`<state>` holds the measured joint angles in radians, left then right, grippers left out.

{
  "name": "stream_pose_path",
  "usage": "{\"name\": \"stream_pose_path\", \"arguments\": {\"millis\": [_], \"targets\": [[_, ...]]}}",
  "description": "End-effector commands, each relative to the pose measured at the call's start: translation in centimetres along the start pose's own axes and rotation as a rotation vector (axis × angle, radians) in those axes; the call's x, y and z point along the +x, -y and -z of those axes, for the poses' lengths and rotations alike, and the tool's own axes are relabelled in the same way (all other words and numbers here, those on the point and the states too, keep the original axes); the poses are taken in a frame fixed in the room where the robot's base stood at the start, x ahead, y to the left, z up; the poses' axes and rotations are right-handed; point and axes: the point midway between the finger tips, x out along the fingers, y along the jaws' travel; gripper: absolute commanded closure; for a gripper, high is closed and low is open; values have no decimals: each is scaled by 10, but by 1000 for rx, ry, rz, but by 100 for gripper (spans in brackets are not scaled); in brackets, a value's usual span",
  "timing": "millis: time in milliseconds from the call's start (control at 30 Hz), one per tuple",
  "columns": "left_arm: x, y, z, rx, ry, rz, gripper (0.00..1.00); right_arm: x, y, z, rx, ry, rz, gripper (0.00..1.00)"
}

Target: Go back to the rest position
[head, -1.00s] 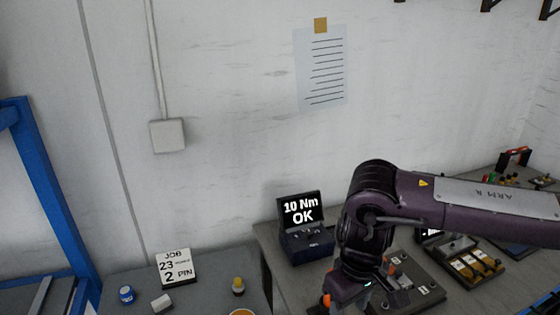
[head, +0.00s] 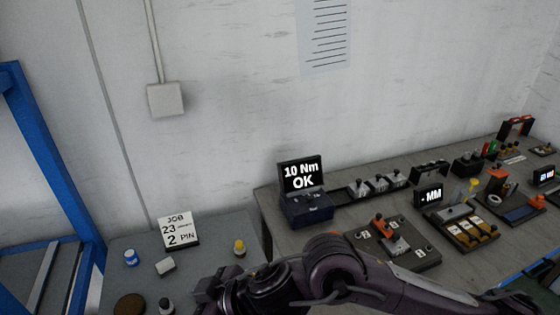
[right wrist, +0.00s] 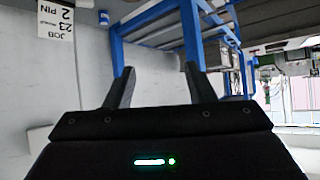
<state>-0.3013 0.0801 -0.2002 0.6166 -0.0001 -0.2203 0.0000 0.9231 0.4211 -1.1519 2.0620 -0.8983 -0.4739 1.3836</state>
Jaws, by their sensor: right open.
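My right arm crosses the bottom of the head view, low and in front of the workbench; its gripper is hidden or out of frame there. In the right wrist view my right gripper (right wrist: 152,92) has its two dark fingers apart with nothing between them. Beyond the fingers are a pale surface and a blue frame. My left gripper is in neither view.
A torque tester (head: 304,192) reads "10 Nm OK" on the bench. A dark fixture plate (head: 420,258) with an orange-handled clamp (head: 384,228) stands right of it. A job card (head: 178,231) and small bottles stand on the left table. A blue frame (head: 50,160) rises at far left.

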Motion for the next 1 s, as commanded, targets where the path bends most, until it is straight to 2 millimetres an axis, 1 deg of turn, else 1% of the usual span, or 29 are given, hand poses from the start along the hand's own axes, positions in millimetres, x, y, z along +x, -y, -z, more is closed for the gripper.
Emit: {"name": "stream_pose_path", "arguments": {"millis": [33, 67, 100, 167, 200, 267, 367, 400, 467, 533, 567, 600, 633, 667, 700, 800, 900, 1000], "targets": [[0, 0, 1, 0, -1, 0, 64, -1, 5, 13, 17, -74, -22, 50], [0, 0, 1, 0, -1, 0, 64, -3, 4, 22, 24, -113, -46, 50], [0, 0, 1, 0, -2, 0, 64, -8, 0, 31, 38, -160, -84, 50], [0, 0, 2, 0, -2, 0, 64, -16, -10, 40, 68, -215, -150, 50], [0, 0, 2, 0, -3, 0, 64, -23, -19, 42, 93, -241, -197, 50], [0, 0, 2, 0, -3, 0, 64, -35, -35, 40, 141, -264, -276, 50], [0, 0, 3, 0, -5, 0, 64, -57, -64, 21, 237, -255, -410, 50], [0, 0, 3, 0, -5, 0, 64, -66, -76, 8, 281, -235, -462, 50], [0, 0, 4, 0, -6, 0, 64, -80, -92, -18, 350, -189, -537, 50], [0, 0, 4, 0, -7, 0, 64, -97, -106, -57, 436, -110, -614, 50], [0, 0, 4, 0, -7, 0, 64, -104, -110, -75, 473, -71, -643, 50], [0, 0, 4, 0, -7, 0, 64, -114, -113, -100, 522, -13, -676, 50], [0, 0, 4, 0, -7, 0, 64, -122, -114, -118, 555, 31, -696, 50], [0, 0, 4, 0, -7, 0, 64, -128, -113, -136, 587, 73, -712, 50], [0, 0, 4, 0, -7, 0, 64, -137, -111, -158, 626, 128, -729, 50], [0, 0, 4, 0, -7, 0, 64, -155, -102, -203, 703, 248, -750, 50], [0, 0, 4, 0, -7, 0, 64, -170, -88, -239, 767, 350, -755, 50], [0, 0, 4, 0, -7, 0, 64, -184, -73, -269, 822, 440, -750, 50]]}}
